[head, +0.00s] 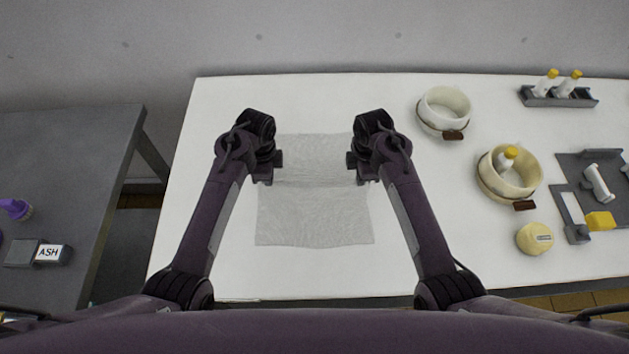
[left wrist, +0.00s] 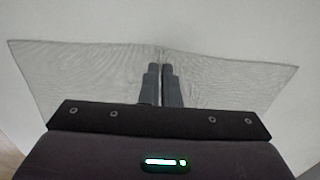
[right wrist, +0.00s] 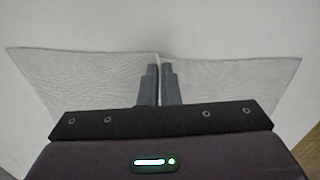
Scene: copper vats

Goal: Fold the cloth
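The cloth (head: 314,215) is a thin, pale grey, see-through sheet on the white table, between my two arms. Its near part lies flat, and a faint crease runs across its middle between the grippers. My left gripper (head: 274,168) is shut on the cloth's left edge, about halfway along it. My right gripper (head: 356,169) is shut on the right edge opposite. In the left wrist view the cloth (left wrist: 225,75) draws in to a pinch at the closed fingers (left wrist: 161,68). The right wrist view shows the same pinch in the cloth (right wrist: 225,80) at the fingers (right wrist: 160,68).
On the right of the white table (head: 450,220) stand two cream pots (head: 443,105) (head: 488,183), a round yellow-cream item (head: 534,238), a bottle rack (head: 560,98) and a grey tray (head: 580,168). A dark side table (head: 75,150) stands left. The table around the cloth is clear.

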